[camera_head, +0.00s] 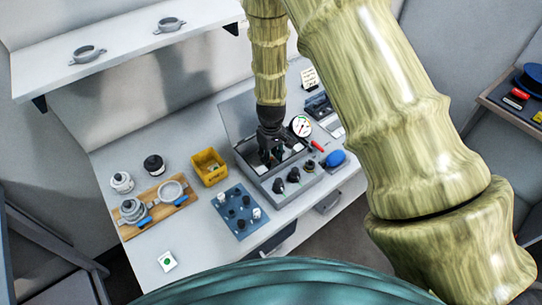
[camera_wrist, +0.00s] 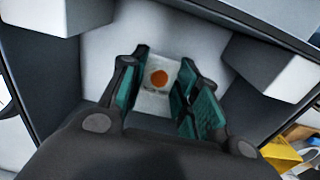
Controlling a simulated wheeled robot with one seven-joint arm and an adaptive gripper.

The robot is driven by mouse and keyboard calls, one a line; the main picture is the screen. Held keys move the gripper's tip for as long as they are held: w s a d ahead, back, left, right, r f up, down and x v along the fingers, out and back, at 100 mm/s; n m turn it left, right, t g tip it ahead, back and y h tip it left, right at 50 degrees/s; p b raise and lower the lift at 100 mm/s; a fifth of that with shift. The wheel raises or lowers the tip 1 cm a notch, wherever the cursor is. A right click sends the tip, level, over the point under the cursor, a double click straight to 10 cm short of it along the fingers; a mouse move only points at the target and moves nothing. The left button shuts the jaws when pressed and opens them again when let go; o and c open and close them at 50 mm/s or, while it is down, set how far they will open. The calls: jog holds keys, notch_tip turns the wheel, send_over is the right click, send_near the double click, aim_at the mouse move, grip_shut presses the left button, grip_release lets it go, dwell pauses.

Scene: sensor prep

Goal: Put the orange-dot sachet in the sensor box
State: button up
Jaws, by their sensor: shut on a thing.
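The orange-dot sachet (camera_wrist: 157,82) is a small pale packet with an orange dot, seen in the wrist view between my fingers. My gripper (camera_wrist: 165,95) is shut on it, with teal finger pads at its left and right. In the head view my gripper (camera_head: 272,155) points down into the open grey sensor box (camera_head: 246,160), whose lid stands up behind. The wrist view shows the box's pale floor below the sachet and dark walls (camera_wrist: 48,62) around. I cannot tell whether the sachet touches the floor. The sachet is not discernible in the head view.
A white sachet with a green dot (camera_head: 167,261) lies at the table's front left. A yellow bin (camera_head: 209,167) and a blue mat (camera_head: 226,213) with small parts stand left of the box. Pale blocks (camera_wrist: 268,62) sit inside the box. A pressure gauge (camera_head: 301,126) is close behind right.

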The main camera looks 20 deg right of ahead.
jog(key=shift+f, duration=0.1)
jog(key=o, duration=0.7)
jog(key=shift+o, duration=0.2)
notch_tip(320, 180, up, 12)
jog(key=b, duration=0.3)
jog(key=shift+b, duration=0.3)
